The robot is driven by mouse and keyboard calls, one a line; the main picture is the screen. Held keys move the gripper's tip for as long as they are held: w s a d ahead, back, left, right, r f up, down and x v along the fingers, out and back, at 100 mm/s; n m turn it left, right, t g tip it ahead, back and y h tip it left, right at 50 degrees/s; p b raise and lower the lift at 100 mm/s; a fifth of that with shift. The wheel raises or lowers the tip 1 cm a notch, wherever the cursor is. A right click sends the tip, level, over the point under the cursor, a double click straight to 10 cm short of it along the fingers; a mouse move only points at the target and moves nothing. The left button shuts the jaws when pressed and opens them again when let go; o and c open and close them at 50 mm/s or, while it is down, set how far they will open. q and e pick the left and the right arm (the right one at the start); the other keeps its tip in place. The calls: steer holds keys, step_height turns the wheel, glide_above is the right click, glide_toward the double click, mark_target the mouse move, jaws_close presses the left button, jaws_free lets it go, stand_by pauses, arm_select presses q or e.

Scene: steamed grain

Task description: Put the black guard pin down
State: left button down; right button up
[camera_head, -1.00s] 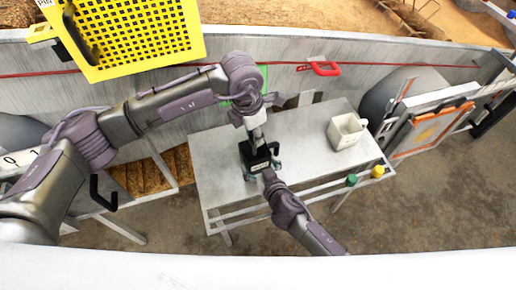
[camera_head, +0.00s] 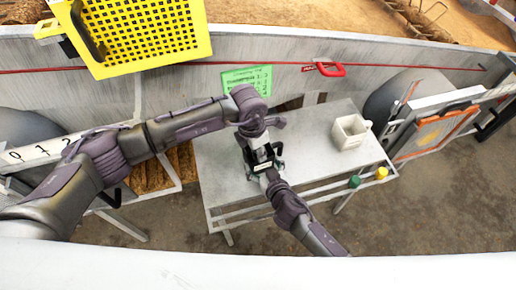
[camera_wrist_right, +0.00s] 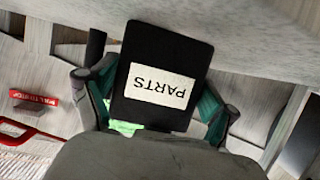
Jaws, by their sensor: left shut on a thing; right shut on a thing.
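A black box labelled PARTS (camera_wrist_right: 160,75) is between the green-padded fingers of my right gripper (camera_wrist_right: 158,98), which is shut on it. In the head view my right gripper (camera_head: 268,178) comes up from below to the box, over the grey table. My left gripper (camera_head: 262,158) points down at the same spot, directly above or at the box. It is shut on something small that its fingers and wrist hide. I cannot make out the black guard pin for certain.
The grey table (camera_head: 310,130) is bare around the grippers. A white mug (camera_head: 349,132) stands at its right. Green (camera_head: 354,181) and yellow (camera_head: 381,172) knobs are on its front rail. A yellow perforated guard (camera_head: 150,35) is at upper left; a green card (camera_head: 248,79) hangs behind.

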arm_select(q)
steer(key=c, duration=0.9)
jaws_free()
steer(key=shift+f, duration=0.1)
steer(key=r, duration=0.4)
steer(key=a+r, duration=0.1)
steer(key=r, duration=0.7)
steer(key=shift+s+a+r, duration=0.15)
steer(key=shift+s+r, duration=0.1)
steer(key=shift+s, duration=0.1)
arm_select(e)
steer(key=o, duration=1)
steer(key=shift+s, duration=0.1)
steer(key=v, duration=1.2)
